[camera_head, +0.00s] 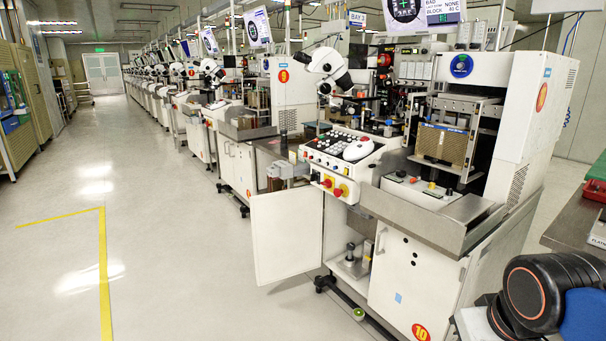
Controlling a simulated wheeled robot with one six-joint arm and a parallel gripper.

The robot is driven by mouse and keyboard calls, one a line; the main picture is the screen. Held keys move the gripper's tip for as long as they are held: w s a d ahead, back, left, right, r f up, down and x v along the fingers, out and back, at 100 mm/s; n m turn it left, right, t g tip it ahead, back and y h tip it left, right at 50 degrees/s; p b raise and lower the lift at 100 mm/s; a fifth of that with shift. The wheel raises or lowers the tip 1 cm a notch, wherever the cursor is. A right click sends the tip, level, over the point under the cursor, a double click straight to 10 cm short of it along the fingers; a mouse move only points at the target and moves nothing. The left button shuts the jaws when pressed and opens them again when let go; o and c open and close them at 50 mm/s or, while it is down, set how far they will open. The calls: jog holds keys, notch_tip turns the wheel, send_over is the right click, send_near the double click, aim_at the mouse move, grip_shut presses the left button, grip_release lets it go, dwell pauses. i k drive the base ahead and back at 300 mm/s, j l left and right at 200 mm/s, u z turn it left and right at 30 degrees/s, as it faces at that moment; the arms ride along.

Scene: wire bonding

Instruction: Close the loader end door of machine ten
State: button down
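Machine ten (405,285) is a cream-white bonding machine at centre right, with a red "10" sticker low on its cabinet. At its left end, a white cabinet door (287,237) stands open. It swings out to the left, over the floor beside the machine. The open compartment (352,250) to the door's right shows metal parts inside. A second white front panel, right of the opening, looks shut. I cannot tell whether a handle or latch is on the open door. My gripper is not in view; black and orange parts at the lower right look like my arm.
A row of similar machines (228,160) runs back to the left. The aisle floor (150,220) left of the open door is clear, with a yellow line (103,270). A dark bench (575,225) with a green tray (597,172) stands at the right.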

aim_at(287, 225)
jog(key=i+j+u, duration=0.7)
jog(key=u, duration=0.15)
jog(key=i+j+u, duration=0.35)
jog(key=i, duration=0.2)
jog(key=i+u, duration=0.35)
jog(key=i, duration=0.2)
jog(key=i+u, duration=0.35)
jog(key=i, duration=0.2)
jog(key=i+j+z, duration=0.1)
jog(key=i+z, duration=0.35)
jog(key=i+j+z, duration=0.3)
jog(key=i+z, duration=0.4)
jog(key=z, duration=0.25)
jog(key=i+j+z, duration=0.2)
jog(key=z, duration=0.25)
jog(key=i+j+z, duration=0.15)
jog(key=z, duration=0.3)
jog(key=i+j+z, duration=0.15)
jog(key=j+z, duration=0.3)
jog(key=i+j+z, duration=0.2)
jog(key=z, duration=0.3)
jog(key=i+j+z, duration=0.15)
jog(key=j+z, duration=0.3)
jog(key=i+j+z, duration=0.1)
jog(key=j+z, duration=0.4)
jog(key=k+l, duration=0.1)
jog(key=l, duration=0.35)
jog(key=k+l, duration=0.1)
jog(key=l, duration=0.35)
